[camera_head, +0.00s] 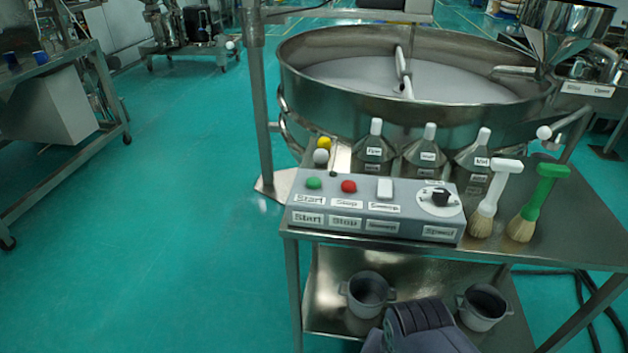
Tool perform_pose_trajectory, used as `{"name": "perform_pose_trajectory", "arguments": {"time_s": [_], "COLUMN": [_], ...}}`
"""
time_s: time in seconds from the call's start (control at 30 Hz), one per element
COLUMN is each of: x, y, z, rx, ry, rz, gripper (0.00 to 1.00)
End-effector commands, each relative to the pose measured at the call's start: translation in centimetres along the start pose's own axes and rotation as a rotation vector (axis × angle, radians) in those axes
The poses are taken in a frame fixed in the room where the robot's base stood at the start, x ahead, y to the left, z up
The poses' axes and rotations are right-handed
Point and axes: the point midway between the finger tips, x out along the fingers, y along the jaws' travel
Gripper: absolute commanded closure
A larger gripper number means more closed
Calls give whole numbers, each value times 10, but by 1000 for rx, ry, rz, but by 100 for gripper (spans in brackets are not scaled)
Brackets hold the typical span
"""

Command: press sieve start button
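The green start button (313,183) is at the left end of the grey control box (375,208), above a label reading "Start". It stands raised and uncovered. The red stop button (348,186) is just to its right. A white switch (385,188) and a black speed knob (440,197) sit farther right on the box. At the bottom edge, a dark ribbed end of my arm, seemingly my gripper (420,318), shows in front of and below the box, well apart from the start button. Its fingertips cannot be made out.
The control box stands on a metal table (550,222). Several bottles (427,152) stand behind it, and two brushes (493,200) (538,203) to its right. The large round sieve (330,95) is behind. Two pots (367,293) (483,306) sit on the lower shelf. Floor at left is clear.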

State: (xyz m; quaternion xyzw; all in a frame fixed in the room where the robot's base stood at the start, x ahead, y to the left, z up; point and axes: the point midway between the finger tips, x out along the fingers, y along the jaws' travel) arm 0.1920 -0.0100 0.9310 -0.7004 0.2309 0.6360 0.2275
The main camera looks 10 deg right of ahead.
Motion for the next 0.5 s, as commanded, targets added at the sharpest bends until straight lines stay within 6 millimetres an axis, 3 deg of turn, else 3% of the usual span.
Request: {"name": "perform_pose_trajectory", "arguments": {"time_s": [0.5], "x": [0], "y": [0], "z": [0], "rx": [0], "ry": [0], "rz": [0], "gripper": [87]}}
